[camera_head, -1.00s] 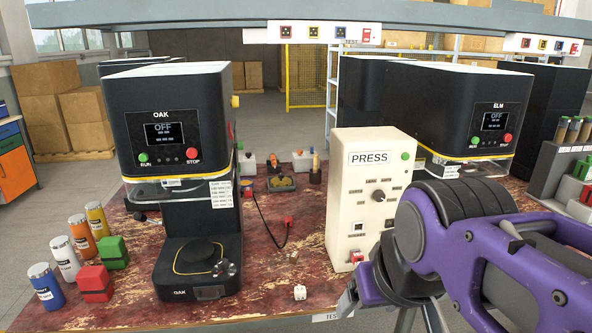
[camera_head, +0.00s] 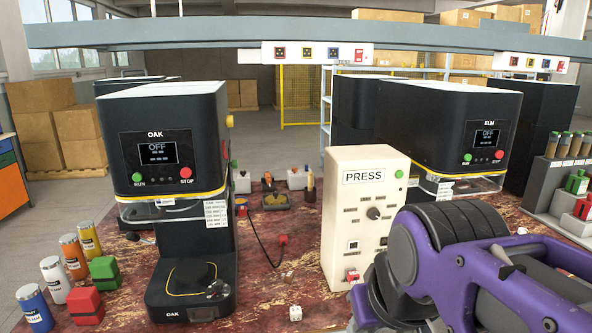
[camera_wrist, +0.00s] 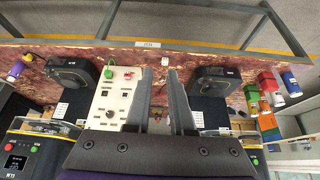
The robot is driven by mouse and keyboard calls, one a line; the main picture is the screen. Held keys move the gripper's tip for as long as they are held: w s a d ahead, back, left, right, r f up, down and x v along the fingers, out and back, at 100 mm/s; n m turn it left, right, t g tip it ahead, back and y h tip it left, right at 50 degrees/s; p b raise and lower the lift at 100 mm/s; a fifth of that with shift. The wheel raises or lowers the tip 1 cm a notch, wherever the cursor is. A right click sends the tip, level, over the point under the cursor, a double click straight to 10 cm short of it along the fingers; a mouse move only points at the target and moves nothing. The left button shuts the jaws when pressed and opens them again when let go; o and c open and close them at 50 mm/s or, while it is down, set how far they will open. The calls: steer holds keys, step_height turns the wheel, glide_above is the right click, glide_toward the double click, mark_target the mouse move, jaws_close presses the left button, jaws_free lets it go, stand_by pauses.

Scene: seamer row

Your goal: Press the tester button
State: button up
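The tester is a cream upright box (camera_head: 350,225) labelled PRESS, standing on the red worn table between two black machines. Its front has a round green button (camera_head: 399,174) at the upper right, a dark knob (camera_head: 373,213), a small white square and a red part (camera_head: 352,276) low down. In the wrist view its panel (camera_wrist: 102,98) appears upside down, left of my fingers. My gripper (camera_wrist: 160,74) is open and empty, with a gap between its two grey fingers. In the head view my purple arm hides most of the gripper and the box's lower right side.
The OAK machine (camera_head: 155,135) stands left and the ELM machine (camera_head: 455,125) right behind the box. Coloured cans (camera_head: 57,280) and red and green blocks (camera_head: 87,306) stand at left. A small white cube (camera_head: 295,313) lies at the front edge. A grey beam (camera_head: 220,32) crosses above.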

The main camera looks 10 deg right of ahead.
jaws_close()
stand_by(1.3)
